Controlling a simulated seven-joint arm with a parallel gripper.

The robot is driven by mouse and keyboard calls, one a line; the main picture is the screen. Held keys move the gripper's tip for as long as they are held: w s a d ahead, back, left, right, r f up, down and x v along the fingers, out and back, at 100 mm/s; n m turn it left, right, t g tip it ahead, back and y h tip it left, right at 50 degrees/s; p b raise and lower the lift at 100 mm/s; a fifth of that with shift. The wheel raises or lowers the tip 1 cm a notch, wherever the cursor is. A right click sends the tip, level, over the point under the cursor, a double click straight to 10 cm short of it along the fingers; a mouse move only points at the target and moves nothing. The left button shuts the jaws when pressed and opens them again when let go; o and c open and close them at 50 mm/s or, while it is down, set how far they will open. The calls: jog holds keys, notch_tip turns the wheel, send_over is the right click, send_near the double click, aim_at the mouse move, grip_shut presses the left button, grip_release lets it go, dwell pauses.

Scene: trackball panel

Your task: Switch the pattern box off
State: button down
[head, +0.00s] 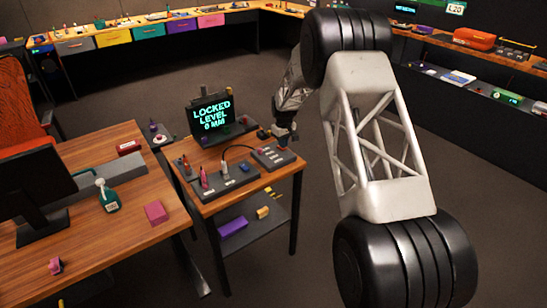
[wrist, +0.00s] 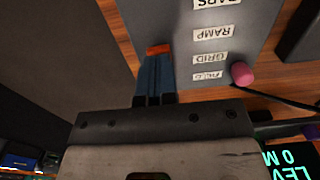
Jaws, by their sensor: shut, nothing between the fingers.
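The pattern box, as I take it, is the grey box (head: 268,160) at the right of the small wooden table in the head view. In the wrist view this box (wrist: 205,15) carries a column of white labels, among them RAMP and GRID. My gripper (head: 283,145) is over its far right part. In the wrist view my gripper (wrist: 156,60) is shut and empty, with its blue fingers at the box's left side. An orange-red patch shows at the fingertips; I cannot tell whether it belongs to the fingers or a switch, or whether they touch the box.
A monitor (head: 212,113) on the small table reads LOCKED LEVEL 0 MM. A second grey box (head: 228,178) with a pink part is to the left, and a black cable runs nearby. A pink knob or plug (wrist: 242,73) is beside the labelled box.

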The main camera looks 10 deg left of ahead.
jog(key=shift+f, duration=0.5)
dwell(0.5)
jog(key=shift+r, duration=3.5)
